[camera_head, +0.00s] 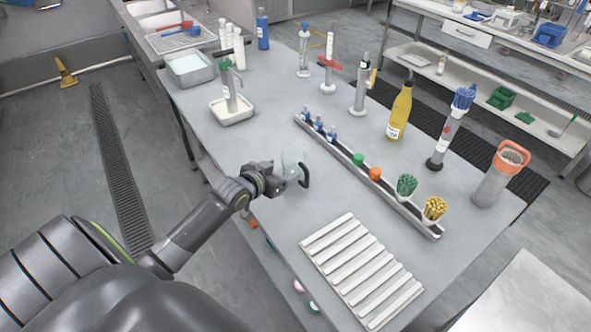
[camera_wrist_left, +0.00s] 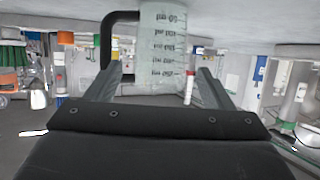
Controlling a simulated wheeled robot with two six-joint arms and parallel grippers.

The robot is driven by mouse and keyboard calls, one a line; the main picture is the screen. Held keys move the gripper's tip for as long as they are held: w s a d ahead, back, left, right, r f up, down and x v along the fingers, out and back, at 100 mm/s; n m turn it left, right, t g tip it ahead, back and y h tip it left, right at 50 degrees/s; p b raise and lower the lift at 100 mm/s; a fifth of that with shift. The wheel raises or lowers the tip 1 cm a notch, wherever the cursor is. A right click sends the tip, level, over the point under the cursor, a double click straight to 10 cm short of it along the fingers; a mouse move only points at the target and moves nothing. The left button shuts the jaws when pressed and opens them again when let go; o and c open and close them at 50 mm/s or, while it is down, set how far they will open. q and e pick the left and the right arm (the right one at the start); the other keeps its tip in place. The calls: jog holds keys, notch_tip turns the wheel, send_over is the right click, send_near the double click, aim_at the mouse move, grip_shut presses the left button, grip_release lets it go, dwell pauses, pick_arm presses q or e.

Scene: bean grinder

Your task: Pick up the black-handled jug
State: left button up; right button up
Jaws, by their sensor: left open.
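The jug (camera_head: 291,160) is clear with a black handle (camera_head: 305,176) and stands on the grey table near its left edge. In the left wrist view the clear jug (camera_wrist_left: 162,45) shows dark measuring marks, with its black handle (camera_wrist_left: 107,45) on the left side. My left gripper (camera_head: 290,178) is right at the jug in the head view. In the wrist view its two fingers (camera_wrist_left: 160,88) are apart, with the lower part of the jug image between or just beyond them. Whether the fingers touch the jug cannot be told. My right gripper is not in view.
A long rail (camera_head: 375,183) with small bottles and bristle cups runs behind the jug. A white slatted rack (camera_head: 362,270) lies at the front. A yellow bottle (camera_head: 400,112) and an orange-topped container (camera_head: 493,180) stand farther right. A white tray (camera_head: 232,112) is at the back left.

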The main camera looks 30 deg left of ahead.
aim_at(297, 171)
pick_arm(q)
jog(key=shift+x, duration=3.35)
jog(key=shift+c, duration=0.3)
jog(key=c, duration=0.7)
